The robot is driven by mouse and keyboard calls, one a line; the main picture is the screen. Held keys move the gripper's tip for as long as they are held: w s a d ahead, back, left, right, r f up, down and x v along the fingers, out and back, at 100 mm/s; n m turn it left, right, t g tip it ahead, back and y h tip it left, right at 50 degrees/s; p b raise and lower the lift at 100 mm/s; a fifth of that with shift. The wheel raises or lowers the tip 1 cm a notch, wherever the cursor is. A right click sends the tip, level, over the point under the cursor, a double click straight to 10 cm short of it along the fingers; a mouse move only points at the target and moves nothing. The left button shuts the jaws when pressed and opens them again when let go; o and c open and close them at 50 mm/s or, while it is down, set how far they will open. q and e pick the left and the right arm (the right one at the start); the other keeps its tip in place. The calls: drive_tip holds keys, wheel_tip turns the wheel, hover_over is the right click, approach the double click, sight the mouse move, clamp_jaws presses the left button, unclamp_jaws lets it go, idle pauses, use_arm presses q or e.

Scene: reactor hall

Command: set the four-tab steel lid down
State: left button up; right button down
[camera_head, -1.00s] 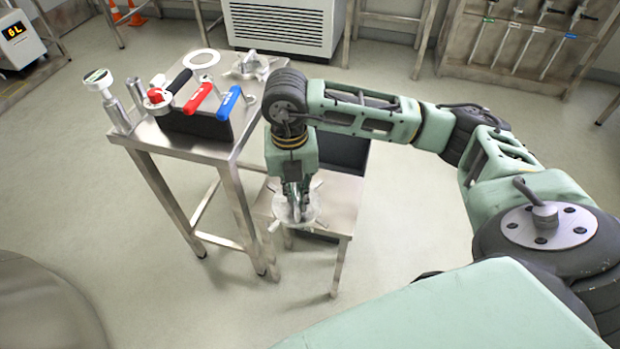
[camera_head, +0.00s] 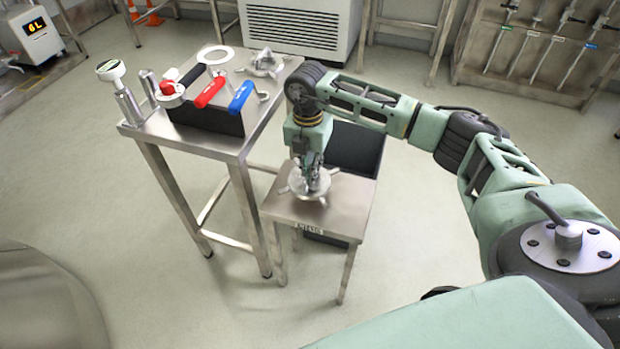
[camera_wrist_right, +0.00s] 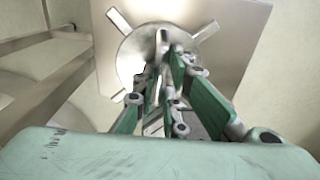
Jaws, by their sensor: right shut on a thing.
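The four-tab steel lid (camera_head: 297,184) is a round steel disc with tabs sticking out around its rim. It is over the top of the low steel table (camera_head: 345,205), near its left part, and looks level. I cannot tell for sure whether it touches the top. My right gripper (camera_head: 311,182) points down and is shut on the lid's middle. In the right wrist view the lid (camera_wrist_right: 135,50) shows beyond the fingers (camera_wrist_right: 160,60), with the pale table top behind it. The fingers hide part of the lid. My left gripper is not in view.
A taller steel table (camera_head: 185,145) stands to the left. It holds a dark box (camera_head: 215,118) with red and blue handled tools, a white ring (camera_head: 215,54), a gauge (camera_head: 110,70) and another tabbed steel part (camera_head: 263,62). A black bin (camera_head: 355,148) is behind the low table.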

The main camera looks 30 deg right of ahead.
drive_tip(key=shift+w+d+f, duration=0.1)
drive_tip(key=shift+w, duration=0.1)
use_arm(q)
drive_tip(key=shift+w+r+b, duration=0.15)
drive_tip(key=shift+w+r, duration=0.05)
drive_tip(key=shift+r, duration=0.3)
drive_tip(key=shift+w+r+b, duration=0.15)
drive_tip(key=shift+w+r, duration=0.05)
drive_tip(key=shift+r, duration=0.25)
use_arm(e)
drive_tip(key=shift+f, duration=1.95)
drive_tip(key=shift+f, duration=0.1)
drive_tip(key=c, duration=1.8)
unclamp_jaws()
drive_tip(key=shift+s, duration=0.1)
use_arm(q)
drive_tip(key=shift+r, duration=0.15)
use_arm(e)
drive_tip(key=shift+r, duration=0.35)
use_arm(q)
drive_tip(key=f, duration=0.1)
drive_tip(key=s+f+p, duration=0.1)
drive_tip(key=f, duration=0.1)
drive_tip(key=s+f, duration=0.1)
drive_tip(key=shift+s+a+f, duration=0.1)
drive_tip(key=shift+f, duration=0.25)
use_arm(e)
wheel_tip(320, 180, up, 12)
drive_tip(key=shift+f, duration=0.25)
